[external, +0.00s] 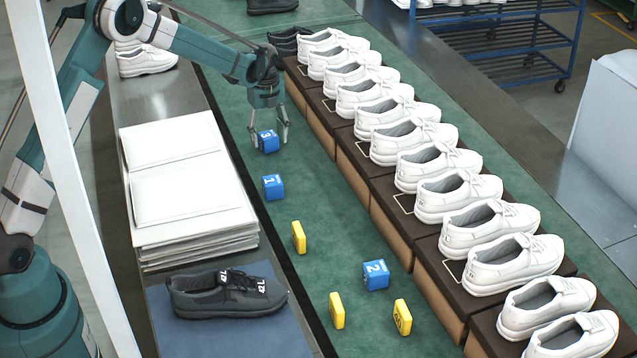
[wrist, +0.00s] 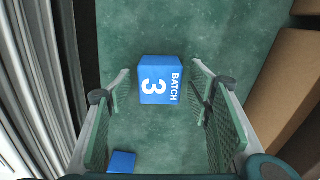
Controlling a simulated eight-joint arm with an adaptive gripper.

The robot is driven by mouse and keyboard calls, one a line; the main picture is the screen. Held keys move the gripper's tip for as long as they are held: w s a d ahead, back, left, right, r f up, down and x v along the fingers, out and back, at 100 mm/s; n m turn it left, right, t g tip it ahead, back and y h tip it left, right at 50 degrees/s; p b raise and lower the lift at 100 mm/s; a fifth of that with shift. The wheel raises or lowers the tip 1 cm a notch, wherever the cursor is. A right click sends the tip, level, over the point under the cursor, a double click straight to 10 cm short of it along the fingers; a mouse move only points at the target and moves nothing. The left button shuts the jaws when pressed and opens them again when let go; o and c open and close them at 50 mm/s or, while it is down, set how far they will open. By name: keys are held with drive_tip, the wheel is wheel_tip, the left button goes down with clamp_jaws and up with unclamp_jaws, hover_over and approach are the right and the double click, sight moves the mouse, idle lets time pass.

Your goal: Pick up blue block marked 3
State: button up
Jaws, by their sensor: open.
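The blue block marked 3 (external: 268,141) rests on the green belt near the far end of the row of blocks. In the wrist view my gripper (wrist: 158,88) is open, with a gap between each finger and the block.
Blue block 1 (external: 273,187) lies nearby toward the camera, and blue block 2 (external: 375,274) farther down. Several yellow blocks (external: 299,237) stand on the belt. Boxes with white shoes (external: 411,210) line the right; a stack of white sheets (external: 190,190) stands left.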

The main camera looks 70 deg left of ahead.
sight(268, 135)
drive_tip(key=c, duration=1)
drive_tip(key=shift+r+p, duration=0.8)
drive_tip(key=shift+r, duration=4.2)
